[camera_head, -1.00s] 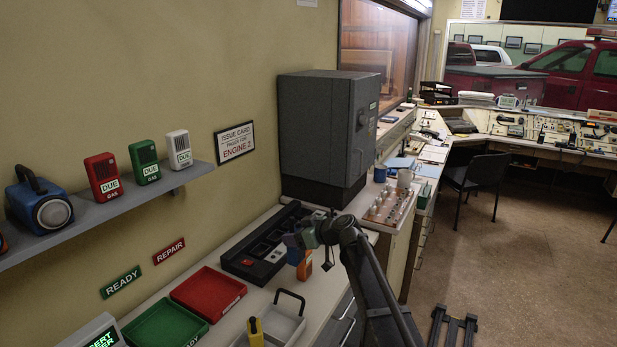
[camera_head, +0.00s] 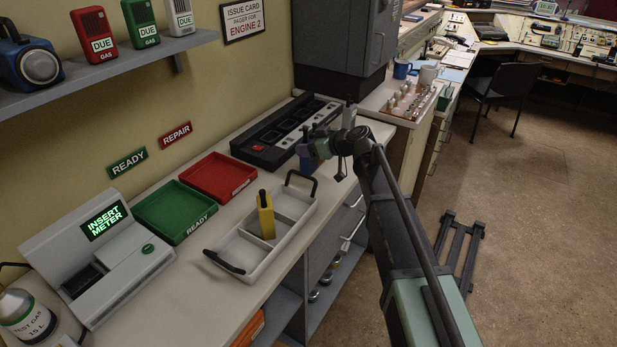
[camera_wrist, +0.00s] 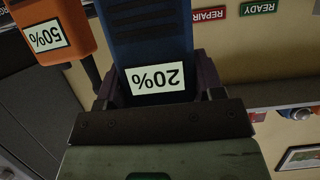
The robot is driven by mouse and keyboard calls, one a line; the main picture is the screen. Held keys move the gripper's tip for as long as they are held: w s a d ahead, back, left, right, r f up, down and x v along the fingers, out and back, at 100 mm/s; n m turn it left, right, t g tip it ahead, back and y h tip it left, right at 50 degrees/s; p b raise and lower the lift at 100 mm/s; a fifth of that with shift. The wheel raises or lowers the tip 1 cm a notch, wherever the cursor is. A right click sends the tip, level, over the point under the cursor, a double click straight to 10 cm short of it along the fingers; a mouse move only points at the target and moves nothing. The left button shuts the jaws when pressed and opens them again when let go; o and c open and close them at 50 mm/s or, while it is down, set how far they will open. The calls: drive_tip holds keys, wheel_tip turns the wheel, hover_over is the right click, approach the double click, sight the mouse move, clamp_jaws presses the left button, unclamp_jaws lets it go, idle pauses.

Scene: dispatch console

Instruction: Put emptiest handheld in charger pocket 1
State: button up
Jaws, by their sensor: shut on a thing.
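My gripper (camera_head: 318,148) is shut on a blue handheld (camera_wrist: 160,45), which carries a white 20% label, upside down in the wrist view. The dark fingers (camera_wrist: 160,85) stand on either side of its lower body. In the head view the blue handheld (camera_head: 305,158) shows beside the front edge of the black charger (camera_head: 240,151); contact between them cannot be told. An orange handheld (camera_wrist: 55,25) labelled 50% is beside the blue one in the wrist view. The charger has a row of dark pockets with pale labels; their numbers are unreadable.
A grey tray (camera_head: 222,262) with black handles holds a yellow device (camera_head: 265,215). The red tray (camera_head: 217,178), green tray (camera_head: 175,212) and meter tester (camera_head: 98,262) line the counter. A grey cabinet (camera_head: 345,48) stands behind the charger. A rack of small items (camera_head: 408,103) stands to its right.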

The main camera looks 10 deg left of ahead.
wheel_tip(320, 180, down, 5)
drive_tip(key=b, duration=0.4)
drive_tip(key=shift+r, duration=0.5)
drive_tip(key=shift+f, duration=0.2)
drive_tip(key=o, duration=1.2)
drive_tip(key=shift+r, duration=0.1)
